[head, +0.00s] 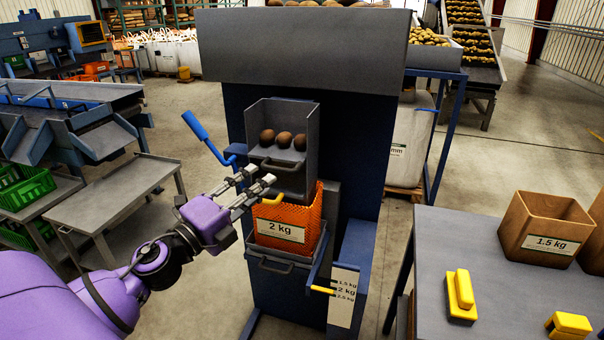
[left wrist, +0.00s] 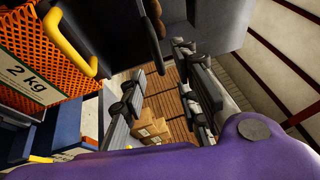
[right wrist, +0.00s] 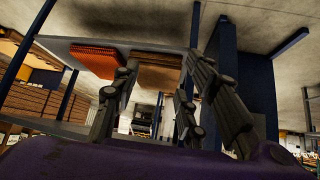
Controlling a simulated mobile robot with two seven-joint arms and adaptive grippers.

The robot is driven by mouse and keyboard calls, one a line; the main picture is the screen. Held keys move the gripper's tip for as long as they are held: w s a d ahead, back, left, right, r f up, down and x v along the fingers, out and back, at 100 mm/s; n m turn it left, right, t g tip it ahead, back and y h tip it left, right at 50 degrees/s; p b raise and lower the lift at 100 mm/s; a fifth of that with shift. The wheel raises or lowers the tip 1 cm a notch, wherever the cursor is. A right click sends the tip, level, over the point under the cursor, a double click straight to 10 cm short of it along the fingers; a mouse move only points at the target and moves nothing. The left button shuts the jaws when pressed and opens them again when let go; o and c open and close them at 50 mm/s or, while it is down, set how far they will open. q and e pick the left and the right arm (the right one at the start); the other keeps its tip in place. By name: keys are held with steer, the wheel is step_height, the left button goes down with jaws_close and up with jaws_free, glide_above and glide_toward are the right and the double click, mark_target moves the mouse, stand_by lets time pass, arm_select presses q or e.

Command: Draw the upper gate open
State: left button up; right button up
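The grey hopper (head: 312,125) on the dark machine holds three potatoes (head: 283,139) in view. Its low front with a dark bar handle (head: 280,167) looks like the upper gate. My left gripper (head: 259,176) is open just below and left of that handle, its fingers apart. In the left wrist view, a dark handle (left wrist: 154,40) shows just beyond and between the open fingers (left wrist: 163,92); I cannot tell if they touch it. My right gripper (right wrist: 158,88) is open and empty in the right wrist view and outside the head view.
A lower dark handle (head: 275,266) and a blue lever (head: 207,137) are close by. A table (head: 480,240) with a 1.5 kg box (head: 545,228) stands at right.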

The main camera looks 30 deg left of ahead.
mark_target(278, 169)
arm_select(q)
steer(key=shift+w+r, duration=0.15)
steer(key=shift+w, duration=0.3)
steer(key=p+x, duration=0.1)
steer(key=x, duration=0.5)
steer(key=shift+a, duration=0.15)
steer(key=shift+w, duration=0.25)
jaws_close()
